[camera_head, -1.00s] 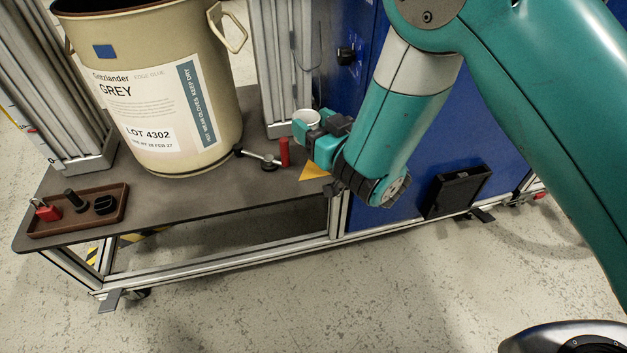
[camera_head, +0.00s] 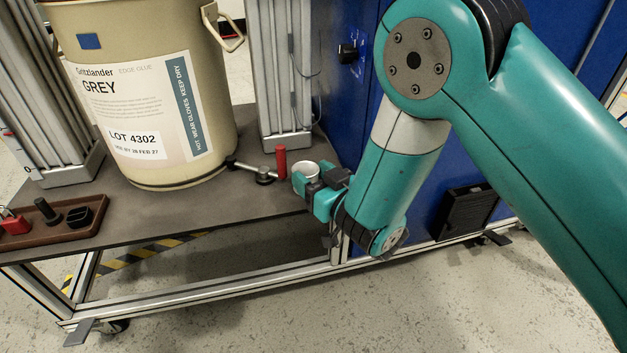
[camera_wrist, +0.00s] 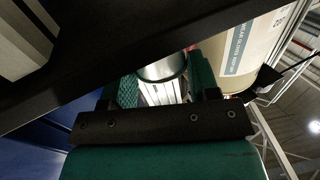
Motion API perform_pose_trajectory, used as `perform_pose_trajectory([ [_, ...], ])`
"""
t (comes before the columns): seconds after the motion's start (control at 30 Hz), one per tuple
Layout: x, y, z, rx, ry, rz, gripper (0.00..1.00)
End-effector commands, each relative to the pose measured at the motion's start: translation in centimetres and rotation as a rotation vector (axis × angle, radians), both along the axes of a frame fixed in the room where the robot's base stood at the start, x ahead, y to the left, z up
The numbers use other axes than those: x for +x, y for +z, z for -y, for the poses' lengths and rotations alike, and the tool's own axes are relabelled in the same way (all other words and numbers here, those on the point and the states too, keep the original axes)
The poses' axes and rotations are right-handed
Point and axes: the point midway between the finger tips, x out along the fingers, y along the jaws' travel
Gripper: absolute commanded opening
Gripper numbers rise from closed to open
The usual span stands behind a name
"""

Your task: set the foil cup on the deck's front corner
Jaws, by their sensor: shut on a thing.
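The foil cup (camera_head: 306,167) shows a pale round rim in the head view, just right of the red upright handle. My gripper (camera_head: 308,181) is shut on the cup and hides most of its side. In the wrist view the shiny metal cup (camera_wrist: 163,70) sits between the two fingers of my gripper (camera_wrist: 160,88). The cup looks roughly upright over the front right corner of the grey deck (camera_head: 215,208). I cannot tell whether its base touches the deck. The corner surface itself is hidden by my gripper.
The large GREY drum (camera_head: 150,100) stands on the deck. A red handle (camera_head: 281,160) and a metal clamp lever (camera_head: 258,172) are close left of the cup. A brown tray (camera_head: 60,232) lies at far left. A blue panel (camera_head: 345,110) rises behind my arm.

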Motion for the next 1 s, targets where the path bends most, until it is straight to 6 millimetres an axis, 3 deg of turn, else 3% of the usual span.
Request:
perform_pose_trajectory([
  [0.17, 0.0, -0.4, 0.0, 0.001, 0.0, -0.001, 0.28],
  [0.2, 0.0, -0.3, 0.0, 0.001, 0.0, -0.001, 0.6],
  [0.3, 0.0, -0.3, 0.0, 0.001, 0.0, -0.001, 0.81],
  [0.67, -0.2, 0.0, 0.2, -0.001, 0.0, -0.002, 0.81],
  [0.83, -2.0, -0.3, 1.7, 0.002, -0.002, -0.003, 0.81],
  [1.0, -5.2, 0.3, 4.2, -0.003, -0.001, -0.007, 0.81],
])
